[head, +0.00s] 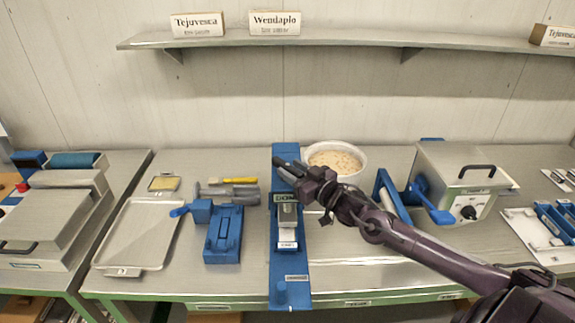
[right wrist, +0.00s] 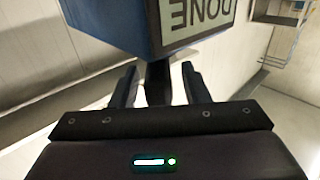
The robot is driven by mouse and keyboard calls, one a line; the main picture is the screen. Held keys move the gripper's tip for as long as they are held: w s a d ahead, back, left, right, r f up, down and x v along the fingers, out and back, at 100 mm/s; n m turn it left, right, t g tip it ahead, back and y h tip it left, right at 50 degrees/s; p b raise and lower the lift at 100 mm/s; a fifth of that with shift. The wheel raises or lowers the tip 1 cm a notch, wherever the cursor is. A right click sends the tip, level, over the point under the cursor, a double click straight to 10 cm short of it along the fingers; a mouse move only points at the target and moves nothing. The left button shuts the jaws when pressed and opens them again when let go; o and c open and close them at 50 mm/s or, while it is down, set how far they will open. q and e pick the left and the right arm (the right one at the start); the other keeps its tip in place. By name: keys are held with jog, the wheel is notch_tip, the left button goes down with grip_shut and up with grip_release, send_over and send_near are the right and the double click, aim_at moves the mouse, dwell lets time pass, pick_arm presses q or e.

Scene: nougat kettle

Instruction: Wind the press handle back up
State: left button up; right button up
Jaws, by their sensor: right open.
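The blue press (head: 287,262) stands upright at the middle of the bench, with a label reading DONE on its head. My right gripper (head: 293,170) is at the upper part of the press, with its arm coming in from the right. In the right wrist view my right gripper (right wrist: 158,88) has its two fingers apart. I cannot tell for sure whether this bar is the press handle. My left gripper is not in view.
A white bowl of pale mix (head: 335,158) stands behind my right arm. A steel box machine with a dial (head: 455,185) is to the right. A metal tray (head: 138,232) and a blue clamp-like device (head: 222,235) are to the left. A shelf (head: 340,38) runs above.

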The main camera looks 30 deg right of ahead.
jog(key=shift+w+r, duration=0.15)
jog(key=shift+w, duration=0.65)
jog(key=shift+w+a, duration=0.15)
jog(key=c, duration=0.6)
grip_shut()
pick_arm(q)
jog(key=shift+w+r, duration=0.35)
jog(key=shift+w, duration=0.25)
